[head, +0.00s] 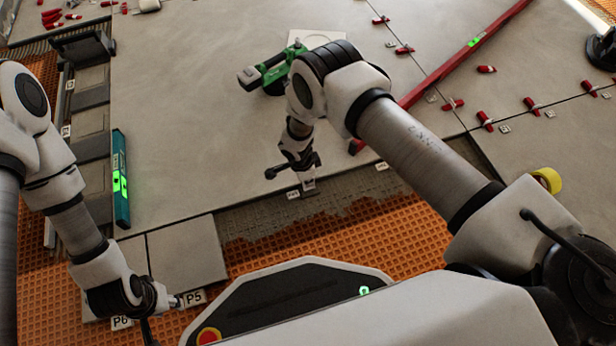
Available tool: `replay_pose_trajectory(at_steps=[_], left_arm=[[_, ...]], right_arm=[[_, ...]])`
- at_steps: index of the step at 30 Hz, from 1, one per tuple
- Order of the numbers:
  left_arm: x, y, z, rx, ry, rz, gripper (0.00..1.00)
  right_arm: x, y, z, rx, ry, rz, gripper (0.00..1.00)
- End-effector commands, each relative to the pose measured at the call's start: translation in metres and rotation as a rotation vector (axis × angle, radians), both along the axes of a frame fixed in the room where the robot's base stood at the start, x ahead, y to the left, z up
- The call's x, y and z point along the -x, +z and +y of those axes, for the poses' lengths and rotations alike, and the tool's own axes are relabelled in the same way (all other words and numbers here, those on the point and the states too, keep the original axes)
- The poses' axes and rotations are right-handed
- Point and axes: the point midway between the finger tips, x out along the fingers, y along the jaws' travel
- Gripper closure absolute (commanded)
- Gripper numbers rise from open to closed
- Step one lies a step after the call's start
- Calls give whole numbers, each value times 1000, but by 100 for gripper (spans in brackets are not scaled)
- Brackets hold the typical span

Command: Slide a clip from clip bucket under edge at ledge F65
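My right gripper (305,172) points down at the front edge of the large grey tile (200,130). A small pale clip (308,185) is at its fingertips, and the fingers look closed on it. The clip is at the tile edge, above the grey mortar strip (330,212); whether its base is under the edge is too small to tell. Small white labels (293,195) stand along this ledge, too small to read. My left gripper (160,310) is low at the left by labels P5 (194,298) and P6 (121,322); its fingers are dark and partly hidden. I cannot make out a clip bucket.
A green tool (270,75) lies on the tile behind my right arm. A green-lit level (121,180) lies at the left, and a long red bar (470,50) crosses the right. Red wedges (486,69) sit along the joints. Orange matting (350,245) lies in front.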

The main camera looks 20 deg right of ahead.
Motion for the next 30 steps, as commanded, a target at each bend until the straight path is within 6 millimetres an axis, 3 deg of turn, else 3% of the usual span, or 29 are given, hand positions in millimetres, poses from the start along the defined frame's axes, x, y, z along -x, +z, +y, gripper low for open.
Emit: replay_pose_trajectory(at_steps=[30], left_arm=[[0,-10,0,0,1,0,60]], right_arm=[[-3,-5,2,0,-1,-1,100]])
